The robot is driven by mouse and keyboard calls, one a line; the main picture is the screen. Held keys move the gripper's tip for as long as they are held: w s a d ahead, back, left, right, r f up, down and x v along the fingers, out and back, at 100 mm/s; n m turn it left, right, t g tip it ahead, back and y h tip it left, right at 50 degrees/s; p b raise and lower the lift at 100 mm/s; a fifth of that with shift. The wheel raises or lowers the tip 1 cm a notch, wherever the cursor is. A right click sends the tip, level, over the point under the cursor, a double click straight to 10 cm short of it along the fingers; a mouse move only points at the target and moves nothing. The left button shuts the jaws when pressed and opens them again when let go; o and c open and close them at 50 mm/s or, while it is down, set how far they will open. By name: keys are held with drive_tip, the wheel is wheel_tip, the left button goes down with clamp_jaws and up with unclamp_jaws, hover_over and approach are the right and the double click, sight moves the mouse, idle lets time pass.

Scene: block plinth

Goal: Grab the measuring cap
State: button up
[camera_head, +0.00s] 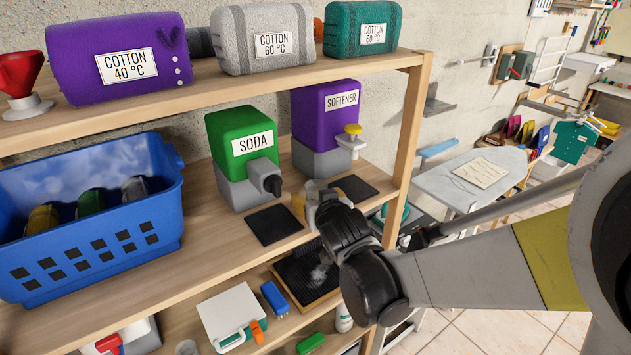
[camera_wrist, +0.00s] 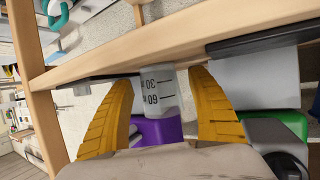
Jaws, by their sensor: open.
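The measuring cap (camera_wrist: 160,92) is a pale grey cup with dark marks reading 30 and 60. In the wrist view it stands between the two yellow fingers of my gripper (camera_wrist: 162,100), which is open with narrow gaps beside the cap. In the head view my gripper (camera_head: 316,203) is low over the middle shelf, in front of the softener dispenser (camera_head: 328,115). I cannot make out the cap clearly there, as the gripper covers that spot.
A green soda dispenser (camera_head: 240,138) stands left of the gripper. Dark mats lie on the shelf at left (camera_head: 273,225) and right (camera_head: 354,188). A wooden post (camera_head: 408,150) rises close to the right of my gripper. A blue basket (camera_head: 95,255) fills the shelf's left end.

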drive_tip(key=c, duration=0.9)
drive_tip(key=shift+c, duration=0.2)
